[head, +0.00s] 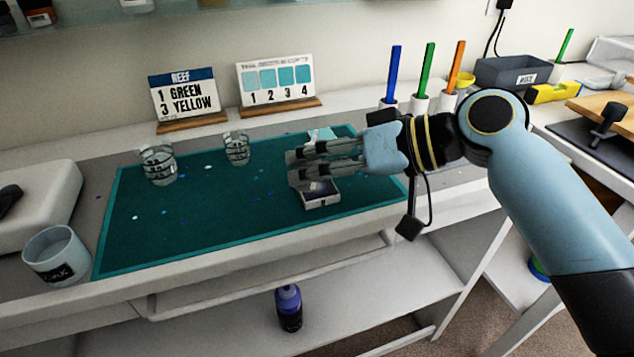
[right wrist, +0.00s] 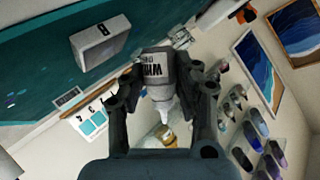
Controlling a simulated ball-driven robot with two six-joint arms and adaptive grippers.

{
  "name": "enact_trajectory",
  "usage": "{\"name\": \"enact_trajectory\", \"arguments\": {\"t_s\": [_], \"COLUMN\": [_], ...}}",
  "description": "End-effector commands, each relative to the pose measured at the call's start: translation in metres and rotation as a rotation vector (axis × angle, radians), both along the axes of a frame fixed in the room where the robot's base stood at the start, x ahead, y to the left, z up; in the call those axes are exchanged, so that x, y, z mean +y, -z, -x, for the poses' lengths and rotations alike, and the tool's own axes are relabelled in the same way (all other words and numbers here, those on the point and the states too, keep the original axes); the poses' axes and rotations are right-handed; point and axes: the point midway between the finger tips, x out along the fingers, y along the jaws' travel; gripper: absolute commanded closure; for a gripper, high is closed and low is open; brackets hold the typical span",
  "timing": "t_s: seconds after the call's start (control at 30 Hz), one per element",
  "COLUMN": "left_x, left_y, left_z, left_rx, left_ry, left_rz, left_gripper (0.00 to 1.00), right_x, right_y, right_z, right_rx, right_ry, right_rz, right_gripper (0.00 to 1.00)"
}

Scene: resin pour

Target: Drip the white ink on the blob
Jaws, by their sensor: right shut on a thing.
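My right gripper (head: 292,166) reaches in from the right over the teal mat and is shut on a bottle. In the right wrist view the white ink bottle (right wrist: 158,72) sits between the fingers, with a grey body, a partly hidden dark label and a pale nozzle. In the head view the fingers hide most or all of it. A small pale box (head: 321,201) stands on the mat just below the fingers; it also shows in the right wrist view (right wrist: 100,46). I cannot make out a blob. My left gripper is not in view.
Two clear cups (head: 160,168) (head: 236,150) stand on the left of the mat (head: 180,235). A mug (head: 57,257) is at the front left. Two cards (head: 185,97) (head: 277,78) and coloured sticks in white holders (head: 420,102) line the back. The mat's front left is mostly clear.

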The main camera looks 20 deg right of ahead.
Motion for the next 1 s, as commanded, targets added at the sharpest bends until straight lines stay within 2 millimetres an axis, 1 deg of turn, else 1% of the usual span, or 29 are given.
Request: {"name": "enact_trajectory", "arguments": {"t_s": [0.1,0.2,0.27,0.57,0.83,1.0], "left_x": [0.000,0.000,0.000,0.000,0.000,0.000], "left_y": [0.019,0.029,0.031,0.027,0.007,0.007], "left_z": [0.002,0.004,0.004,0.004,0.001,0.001], "left_rx": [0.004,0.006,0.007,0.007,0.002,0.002], "left_ry": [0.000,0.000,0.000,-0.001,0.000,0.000], "left_rz": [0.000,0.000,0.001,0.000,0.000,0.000], "left_gripper": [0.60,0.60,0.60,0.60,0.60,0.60], "right_x": [0.000,-0.003,-0.004,-0.005,-0.005,-0.005], "right_y": [0.009,0.011,0.010,0.006,-0.014,-0.013], "right_z": [-0.001,-0.004,-0.004,-0.005,-0.005,-0.005], "right_rx": [-0.244,-0.369,-0.404,-0.419,-0.418,-0.417], "right_ry": [0.005,0.003,0.002,0.002,0.001,0.000], "right_rz": [0.224,0.348,0.382,0.397,0.396,0.395], "right_gripper": [1.00,1.00,1.00,1.00,1.00,1.00]}}
